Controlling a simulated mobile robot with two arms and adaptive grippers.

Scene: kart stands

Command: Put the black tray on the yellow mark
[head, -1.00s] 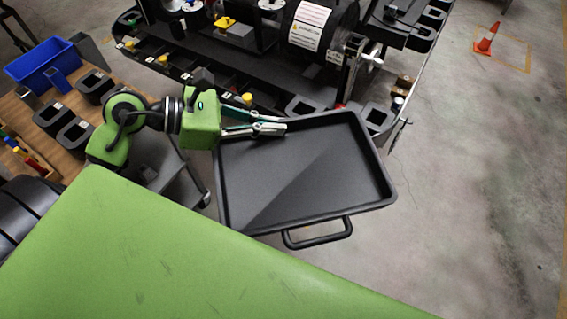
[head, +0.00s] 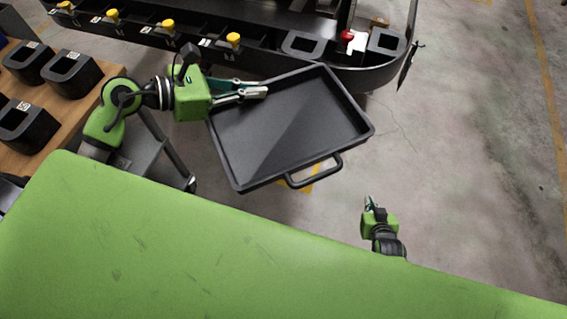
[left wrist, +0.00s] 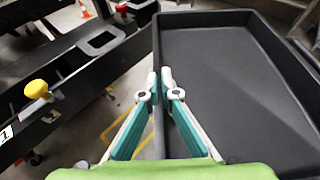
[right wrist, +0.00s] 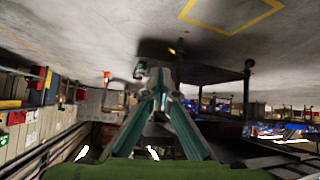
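The black tray (head: 285,125) hangs above the floor, tilted, with a handle at its near side. My left gripper (head: 262,92) is shut on the tray's rim at its far left side; in the left wrist view the fingertips (left wrist: 160,86) pinch the rim. A yellow mark (head: 312,183) shows on the floor under the handle side, mostly hidden by the tray. Yellow lines (left wrist: 112,128) also show below the tray in the left wrist view. My right gripper (head: 370,203) is right of the tray, empty and apart from it; its fingertips (right wrist: 160,78) look closed together.
A dark kart stand (head: 270,50) with yellow knobs and a red knob runs close behind the tray. A wooden table (head: 75,110) with black holders is at the left. The floor to the right is clear. The right wrist view shows a yellow floor outline (right wrist: 232,27).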

